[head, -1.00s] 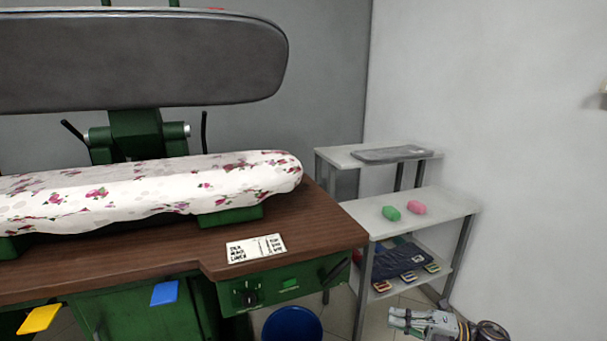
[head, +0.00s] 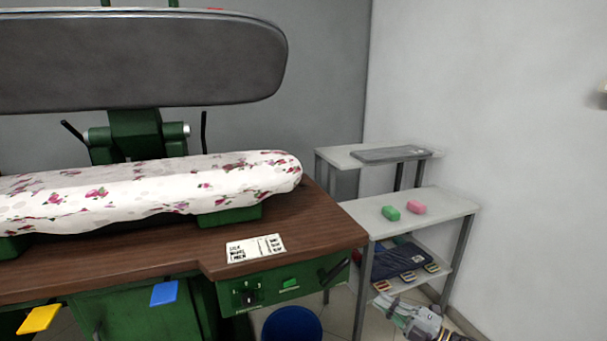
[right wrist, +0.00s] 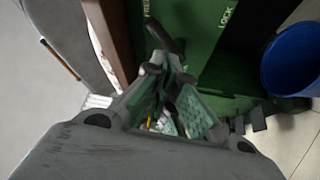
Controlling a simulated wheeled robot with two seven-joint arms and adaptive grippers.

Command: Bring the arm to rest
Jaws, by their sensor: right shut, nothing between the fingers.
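My right gripper (head: 395,309) is low in the head view, right of the blue bin and in front of the lower part of the shelf unit. It is shut and empty. In the right wrist view its fingers (right wrist: 163,95) show in the middle, with the green press cabinet (right wrist: 205,40) beyond them. I see no contact with the cabinet or the shelf, though the gap to the shelf is hard to judge. My left gripper is not in view.
The press table (head: 320,225) carries a floral padded board (head: 130,190) and a label card (head: 255,248). A blue bin (head: 292,325) stands below.

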